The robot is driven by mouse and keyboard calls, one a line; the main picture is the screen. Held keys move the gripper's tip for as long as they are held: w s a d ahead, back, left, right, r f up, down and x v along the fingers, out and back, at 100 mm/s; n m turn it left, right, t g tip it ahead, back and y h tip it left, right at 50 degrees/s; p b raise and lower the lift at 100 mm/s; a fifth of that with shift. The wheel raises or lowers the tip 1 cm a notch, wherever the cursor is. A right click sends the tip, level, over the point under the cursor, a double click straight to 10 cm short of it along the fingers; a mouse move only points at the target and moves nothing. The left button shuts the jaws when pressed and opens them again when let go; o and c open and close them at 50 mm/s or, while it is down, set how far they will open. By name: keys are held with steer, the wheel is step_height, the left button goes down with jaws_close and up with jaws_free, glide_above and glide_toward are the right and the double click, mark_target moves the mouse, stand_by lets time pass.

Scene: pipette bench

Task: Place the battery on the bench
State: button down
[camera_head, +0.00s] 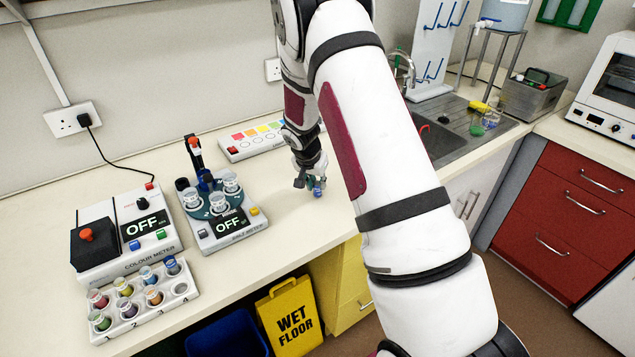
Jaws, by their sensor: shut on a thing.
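My gripper (311,183) points down over the bench (290,232), to the right of the round-platform device. It is shut on a small blue thing (318,192), which I take to be the battery. The fingers hide most of it. It is low, at or just above the bench top; I cannot tell whether it touches. The bench around it is bare.
A device with cups and an OFF screen (231,224) stands left of my gripper. The colour meter (117,228) and a rack of several vials (110,329) are further left. A white panel with coloured squares (243,146) lies behind. The sink (450,141) is right.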

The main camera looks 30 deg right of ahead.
steer(key=shift+f, duration=0.3)
steer(key=c, duration=1.4)
jaws_free()
steer(key=s+a+r+n, duration=0.1)
steer(key=s+a+r, duration=0.2)
steer(key=r, duration=0.4)
steer(key=s+a+r, duration=0.2)
steer(key=r, duration=0.5)
steer(key=s+a+r+n, duration=0.1)
steer(key=s+a+r, duration=0.2)
steer(key=r, duration=0.4)
steer(key=s+a+r+n+t+y, duration=0.1)
steer(key=s+a+r+n, duration=0.2)
steer(key=s, duration=0.5)
steer(key=s+a+r+n+t+y, duration=0.1)
steer(key=s+a+r+n, duration=0.2)
steer(key=s, duration=0.5)
steer(key=s+a+r+n+y+b, duration=0.1)
steer(key=s+a+r+n, duration=0.1)
steer(key=s+a+r, duration=0.3)
steer(key=shift+s+a+n+t+y, duration=0.15)
steer(key=shift+s+n+t+y, duration=0.05)
steer(key=shift+s, duration=0.75)
steer(key=shift+s+a+n+t+y, duration=0.15)
steer(key=shift+s+n+t+y, duration=0.05)
steer(key=shift+s, duration=0.7)
